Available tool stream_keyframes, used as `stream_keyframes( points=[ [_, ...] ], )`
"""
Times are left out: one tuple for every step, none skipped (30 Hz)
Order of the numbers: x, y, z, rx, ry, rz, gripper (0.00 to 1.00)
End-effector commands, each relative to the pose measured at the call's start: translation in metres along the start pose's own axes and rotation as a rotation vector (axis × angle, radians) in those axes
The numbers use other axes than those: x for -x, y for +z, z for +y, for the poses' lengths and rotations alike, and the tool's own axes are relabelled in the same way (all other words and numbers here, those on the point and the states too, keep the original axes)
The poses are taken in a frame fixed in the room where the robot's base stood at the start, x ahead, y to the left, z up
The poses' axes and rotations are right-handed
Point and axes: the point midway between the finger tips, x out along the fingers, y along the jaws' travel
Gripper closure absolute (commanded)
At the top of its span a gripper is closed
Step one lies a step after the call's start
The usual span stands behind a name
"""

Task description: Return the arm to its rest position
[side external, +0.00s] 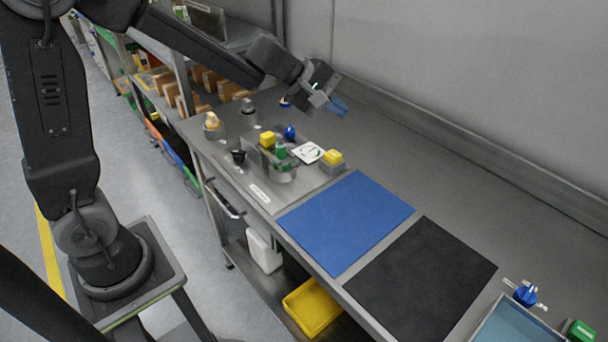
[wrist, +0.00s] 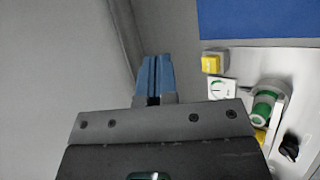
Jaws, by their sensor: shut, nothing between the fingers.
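My gripper (side external: 338,105) is raised above the back of the bench, near the wall, in the side view. Its blue fingers (wrist: 154,77) are shut together with nothing between them in the wrist view. Below and in front of it stands the filler station, a grey plate (side external: 236,172) with a green part (side external: 281,152), yellow blocks (side external: 333,157), a white dial card (side external: 307,152) and a black knob (side external: 239,156). My gripper is apart from all of these.
A blue mat (side external: 346,221) and a black mat (side external: 420,281) lie empty on the bench. A tray (side external: 510,325) and a blue valve-like part (side external: 525,294) are at the near right. Shelves with boxes (side external: 205,82) stand at the back left. The wall (side external: 460,90) runs behind the bench.

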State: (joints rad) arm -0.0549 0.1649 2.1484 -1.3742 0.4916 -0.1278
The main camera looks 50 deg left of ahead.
Motion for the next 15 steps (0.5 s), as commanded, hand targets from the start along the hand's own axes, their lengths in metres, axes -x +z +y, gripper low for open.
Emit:
stream_keyframes(
  points=[
    [0.023, 0.024, -0.001, -0.137, -0.009, -0.022, 1.00],
    [0.034, 0.035, -0.005, -0.216, -0.023, -0.032, 1.00],
    [0.049, 0.050, -0.012, -0.320, -0.042, -0.043, 1.00],
    [0.059, 0.060, -0.018, -0.397, -0.060, -0.051, 1.00],
    [0.070, 0.069, -0.025, -0.475, -0.078, -0.054, 1.00],
    [0.083, 0.079, -0.036, -0.576, -0.105, -0.056, 1.00],
    [0.093, 0.086, -0.045, -0.650, -0.127, -0.056, 1.00],
    [0.102, 0.092, -0.054, -0.724, -0.151, -0.053, 1.00],
    [0.115, 0.098, -0.068, -0.821, -0.185, -0.045, 1.00],
    [0.124, 0.101, -0.078, -0.891, -0.211, -0.036, 1.00],
    [0.132, 0.103, -0.088, -0.958, -0.240, -0.027, 1.00],
    [0.143, 0.104, -0.102, -1.041, -0.279, -0.009, 1.00],
    [0.150, 0.104, -0.111, -1.099, -0.309, 0.005, 1.00],
    [0.157, 0.103, -0.121, -1.152, -0.338, 0.019, 1.00],
    [0.166, 0.101, -0.131, -1.217, -0.375, 0.040, 1.00]
  ],
)
